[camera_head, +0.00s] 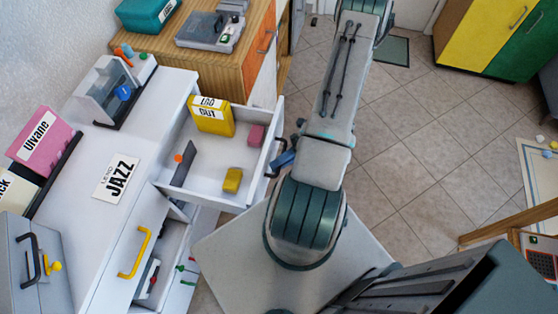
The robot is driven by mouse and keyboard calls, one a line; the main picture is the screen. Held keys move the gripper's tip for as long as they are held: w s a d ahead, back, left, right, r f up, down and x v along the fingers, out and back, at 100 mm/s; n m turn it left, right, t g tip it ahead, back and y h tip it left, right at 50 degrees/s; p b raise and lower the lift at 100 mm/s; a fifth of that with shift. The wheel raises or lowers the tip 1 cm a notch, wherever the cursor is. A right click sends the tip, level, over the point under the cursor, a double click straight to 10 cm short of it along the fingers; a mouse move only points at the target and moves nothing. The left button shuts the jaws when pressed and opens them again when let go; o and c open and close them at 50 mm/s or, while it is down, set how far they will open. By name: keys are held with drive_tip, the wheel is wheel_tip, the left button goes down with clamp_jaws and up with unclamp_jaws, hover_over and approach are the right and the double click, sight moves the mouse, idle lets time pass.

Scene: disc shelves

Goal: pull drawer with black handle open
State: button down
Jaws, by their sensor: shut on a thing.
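The drawer (188,192) with the black handle (277,137) stands pulled out from the white cabinet, its inside showing from above. Inside it are a yellow box with a white label (211,118), a pink block (256,136), a small yellow block (232,180) and a dark upright plate (184,166) with an orange knob. My gripper (279,158) is at the black handle on the drawer's front and is shut on it. My arm partly hides the gripper, so the fingers show only in part.
A front with a yellow handle (135,252) is nearer, beside an open compartment. The cabinet top holds a JAZZ sign (116,180), a pink folder (45,138) and a grey case (35,270). A wooden cabinet (235,72) stands behind.

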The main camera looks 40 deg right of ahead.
drive_tip(key=c, duration=1.8)
unclamp_jaws()
drive_tip(key=shift+o, duration=0.2)
drive_tip(key=shift+d, duration=0.1)
drive_tip(key=d+r+b, duration=0.2)
drive_tip(key=d, duration=1.1)
drive_tip(key=shift+s+d, duration=0.25)
drive_tip(key=shift+s, duration=0.1)
